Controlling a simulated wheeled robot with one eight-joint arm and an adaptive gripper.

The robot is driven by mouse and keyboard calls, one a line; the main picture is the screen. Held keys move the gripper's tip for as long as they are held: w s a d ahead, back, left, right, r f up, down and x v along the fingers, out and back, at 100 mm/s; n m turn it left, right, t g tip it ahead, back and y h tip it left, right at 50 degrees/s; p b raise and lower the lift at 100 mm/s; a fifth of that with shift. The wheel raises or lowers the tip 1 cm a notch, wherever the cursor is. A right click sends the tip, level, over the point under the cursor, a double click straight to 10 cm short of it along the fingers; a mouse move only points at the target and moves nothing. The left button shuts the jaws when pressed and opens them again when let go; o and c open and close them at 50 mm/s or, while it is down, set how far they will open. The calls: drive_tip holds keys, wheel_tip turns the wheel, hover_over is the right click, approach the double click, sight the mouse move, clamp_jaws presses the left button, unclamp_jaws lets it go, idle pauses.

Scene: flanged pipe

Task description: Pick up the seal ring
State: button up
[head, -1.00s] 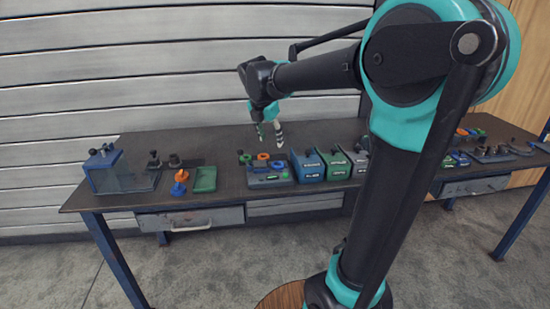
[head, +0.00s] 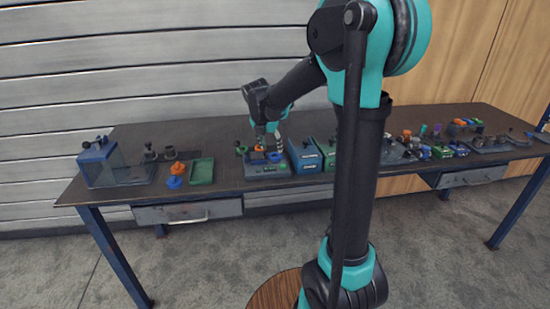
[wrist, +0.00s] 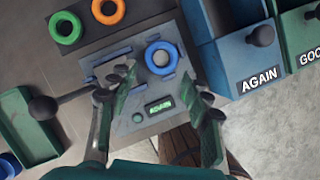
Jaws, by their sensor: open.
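A green ring (wrist: 66,28) and another orange ring (wrist: 108,8) lie behind the device; which one is the seal ring I cannot tell. In the head view my gripper (head: 268,142) is low over the device (head: 268,171) and partly hides the rings.
A blue bin (wrist: 255,62) marked AGAIN and a green bin (wrist: 303,50) marked GOOD stand right of the device. A black-knobbed lever (wrist: 45,106) and a green tray (wrist: 28,130) are to its left. Several small parts (head: 440,140) lie further right on the bench.

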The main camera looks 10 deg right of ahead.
sight(275, 155)
drive_tip(key=x, duration=0.5)
drive_tip(key=shift+w+d, duration=0.2)
drive_tip(key=shift+d, duration=0.05)
drive_tip(key=c, duration=0.6)
drive_tip(key=shift+r, duration=0.1)
